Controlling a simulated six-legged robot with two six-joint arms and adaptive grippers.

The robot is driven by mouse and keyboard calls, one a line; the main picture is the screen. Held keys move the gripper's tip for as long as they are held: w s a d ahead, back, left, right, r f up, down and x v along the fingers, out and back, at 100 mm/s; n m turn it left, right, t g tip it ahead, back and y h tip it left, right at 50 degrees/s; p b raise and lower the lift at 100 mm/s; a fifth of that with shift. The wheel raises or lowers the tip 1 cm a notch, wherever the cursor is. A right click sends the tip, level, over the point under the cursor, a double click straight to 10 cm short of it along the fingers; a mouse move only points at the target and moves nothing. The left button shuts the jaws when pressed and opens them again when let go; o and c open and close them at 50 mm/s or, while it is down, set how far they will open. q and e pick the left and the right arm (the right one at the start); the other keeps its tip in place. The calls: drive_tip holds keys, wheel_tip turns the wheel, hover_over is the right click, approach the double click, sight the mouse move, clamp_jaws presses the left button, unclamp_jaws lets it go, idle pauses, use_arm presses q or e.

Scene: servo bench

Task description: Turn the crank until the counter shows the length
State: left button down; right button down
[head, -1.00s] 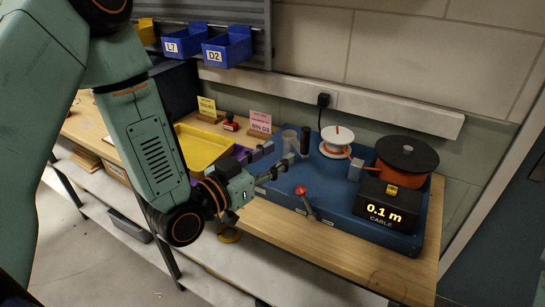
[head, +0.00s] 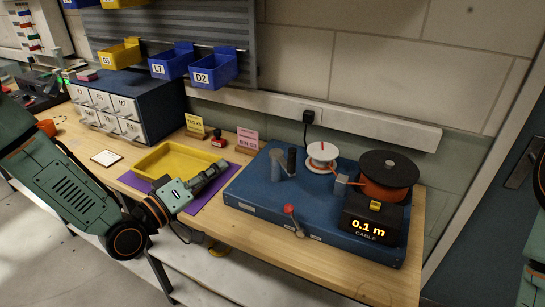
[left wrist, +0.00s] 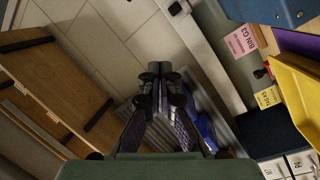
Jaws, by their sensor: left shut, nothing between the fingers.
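The crank (head: 294,221), a metal arm with a red knob, sits at the front of the blue bench unit (head: 255,190). The counter (head: 371,229) reads 0.1 m, with CABLE printed below. An orange cable reel (head: 385,188) with a black top stands behind the counter, and a white spool (head: 321,157) stands left of it. My left gripper (head: 222,166) is shut and empty above the yellow tray's right side, left of the crank and apart from it. Its closed fingers also show in the left wrist view (left wrist: 160,72). My right gripper is out of view.
A yellow tray (head: 150,165) lies on a purple mat (head: 212,192). A yellow card (head: 195,124), a red stamp (head: 219,138) and a pink card (head: 247,139) stand behind. White drawers (head: 100,98) are at the left. Blue bins (head: 213,75) hang above.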

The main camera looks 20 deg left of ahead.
use_arm(q)
drive_tip(key=w+d+f+n+g+h+b, duration=0.1)
drive_tip(key=w+d+n+g+h, duration=0.1)
drive_tip(key=w+d+n, duration=0.3)
drive_tip(key=w+d, duration=0.3)
drive_tip(key=d, duration=0.2)
drive_tip(key=shift+w+d+f+n, duration=0.15)
drive_tip(key=shift+d+f+n, duration=0.2)
drive_tip(key=shift+d+n, duration=0.05)
idle(0.8)
idle(0.5)
